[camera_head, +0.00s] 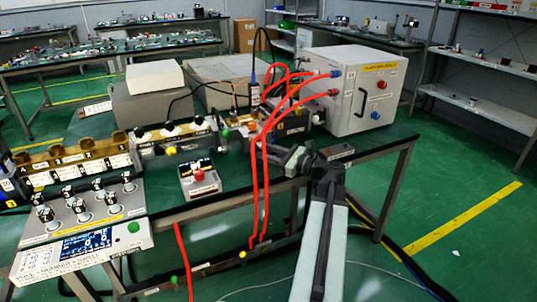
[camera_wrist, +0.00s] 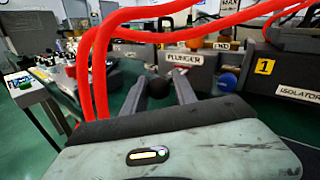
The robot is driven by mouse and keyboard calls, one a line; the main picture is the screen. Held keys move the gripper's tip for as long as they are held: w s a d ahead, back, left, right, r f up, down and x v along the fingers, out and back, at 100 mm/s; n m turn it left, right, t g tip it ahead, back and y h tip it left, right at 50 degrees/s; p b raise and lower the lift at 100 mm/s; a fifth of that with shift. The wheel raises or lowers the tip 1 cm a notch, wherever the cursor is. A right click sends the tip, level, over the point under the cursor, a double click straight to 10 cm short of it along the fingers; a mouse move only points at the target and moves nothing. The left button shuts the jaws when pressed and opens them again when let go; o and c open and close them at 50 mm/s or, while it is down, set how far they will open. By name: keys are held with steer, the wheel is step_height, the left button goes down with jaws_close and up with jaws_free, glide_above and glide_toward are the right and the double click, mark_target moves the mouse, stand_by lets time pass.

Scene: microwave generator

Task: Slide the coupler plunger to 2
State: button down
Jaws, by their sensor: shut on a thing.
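A grey block labelled PLUNGER (camera_wrist: 183,59) is straight ahead in the wrist view. In the head view my gripper (camera_head: 266,150) reaches left to the front edge of the bench, beside the red hoses. The knob cannot be made out there. No plunger scale or mark 2 can be read in either view.
Red hoses (camera_head: 262,130) hang close to my gripper and cross the wrist view. A blue ball knob (camera_wrist: 228,82) is just right of the fingers, near an ISOLATOR block (camera_wrist: 298,94). A grey cabinet (camera_head: 350,85) stands behind. Open floor (camera_head: 450,185) lies right.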

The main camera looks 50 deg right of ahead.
steer(key=c, duration=1.1)
jaws_free()
steer(key=shift+w+a, duration=0.15)
steer(key=shift+a, duration=0.05)
steer(key=shift+d, duration=0.1)
steer(key=shift+s+d, duration=0.1)
steer(key=shift+s, duration=0.35)
steer(key=v, duration=0.7)
